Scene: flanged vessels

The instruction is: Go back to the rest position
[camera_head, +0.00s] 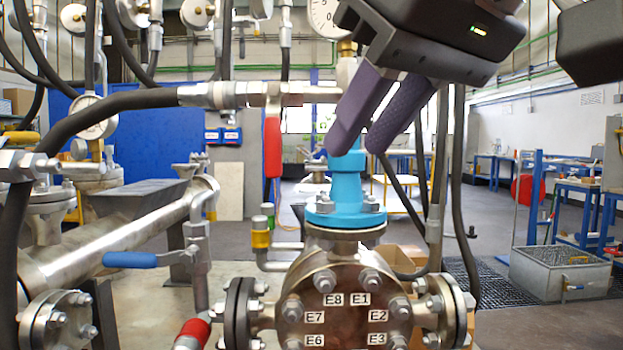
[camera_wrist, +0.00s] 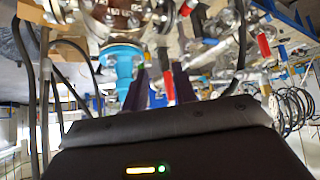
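My gripper (camera_head: 358,148) shows at the upper middle of the head view, with its two purple fingers pointing down and left. The fingers are apart and I see nothing held between them. A bright blue flanged fitting (camera_head: 345,200) stands upright on top of the steel vessel (camera_head: 340,305). The fingertips overlap its top in the head view; I cannot tell whether they touch it. In the wrist view, which looks upside down, my gripper (camera_wrist: 160,76) has a gap between its fingers. The blue fitting (camera_wrist: 122,58) lies left of the fingers there.
A steel pipe with a blue-handled valve (camera_head: 130,259) runs at the left. Black hoses (camera_head: 100,105), gauges (camera_head: 95,117) and a red-handled valve (camera_head: 272,147) crowd the left and centre. Another dark hose (camera_head: 459,190) hangs right of the fingers. Open floor (camera_head: 500,240) lies farther right.

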